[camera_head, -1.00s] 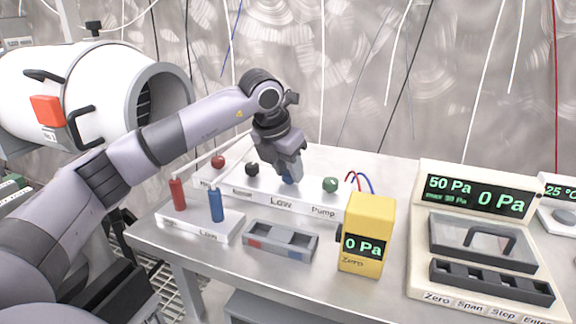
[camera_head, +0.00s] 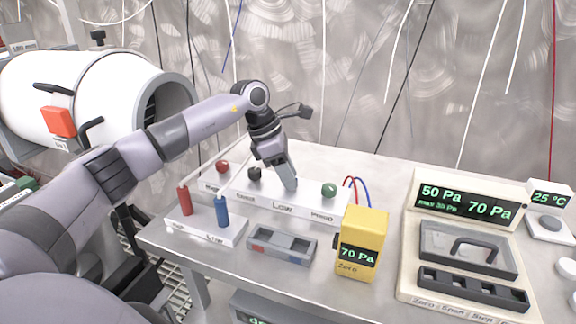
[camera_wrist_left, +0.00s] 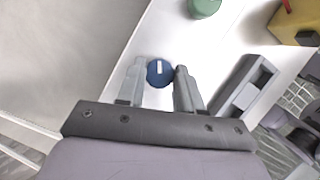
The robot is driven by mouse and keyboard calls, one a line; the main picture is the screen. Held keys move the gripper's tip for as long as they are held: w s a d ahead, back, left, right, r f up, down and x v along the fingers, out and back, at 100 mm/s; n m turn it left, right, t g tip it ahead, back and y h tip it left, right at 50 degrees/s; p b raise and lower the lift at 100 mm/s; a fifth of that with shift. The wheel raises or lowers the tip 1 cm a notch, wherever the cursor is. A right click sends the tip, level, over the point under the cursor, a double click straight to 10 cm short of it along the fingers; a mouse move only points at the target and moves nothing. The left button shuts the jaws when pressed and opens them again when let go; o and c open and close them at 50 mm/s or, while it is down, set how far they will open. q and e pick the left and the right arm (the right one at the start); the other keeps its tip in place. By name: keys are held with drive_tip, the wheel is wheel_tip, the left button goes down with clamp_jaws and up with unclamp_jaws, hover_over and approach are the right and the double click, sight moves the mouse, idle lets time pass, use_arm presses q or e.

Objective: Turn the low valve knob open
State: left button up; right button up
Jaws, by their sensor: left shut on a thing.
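The low valve knob (camera_wrist_left: 154,78) is a round blue knob with a white mark, between my left fingers in the left wrist view. In the head view it is hidden behind my left gripper (camera_head: 289,187), which points down at the white manifold (camera_head: 265,205) above the word "Low". My left gripper also shows in the wrist view (camera_wrist_left: 159,80), shut on the knob. The yellow gauge (camera_head: 361,243) reads 70 Pa. The display panel (camera_head: 468,202) shows 50 Pa and 70 Pa. My right gripper is not in view.
Red (camera_head: 222,167), black (camera_head: 254,174) and green (camera_head: 329,190) knobs stand on the same manifold. In front are a small block with a red post (camera_head: 185,201) and a blue post (camera_head: 222,211), and a grey tray (camera_head: 281,256).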

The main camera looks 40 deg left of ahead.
use_arm(q)
drive_tip(key=shift+w+r+m+g+p, duration=0.15)
drive_tip(key=shift+m+g+p, duration=0.2)
drive_tip(key=shift+m, duration=0.65)
drive_tip(key=m+g, duration=0.1)
drive_tip(key=m, duration=0.2)
drive_tip(key=shift+h, duration=0.4)
drive_tip(key=shift+m+g+p, duration=0.3)
drive_tip(key=shift+m+g, duration=0.05)
drive_tip(key=shift+m, duration=0.45)
drive_tip(key=o, duration=1)
drive_tip(key=shift+o, duration=0.2)
drive_tip(key=v, duration=0.7)
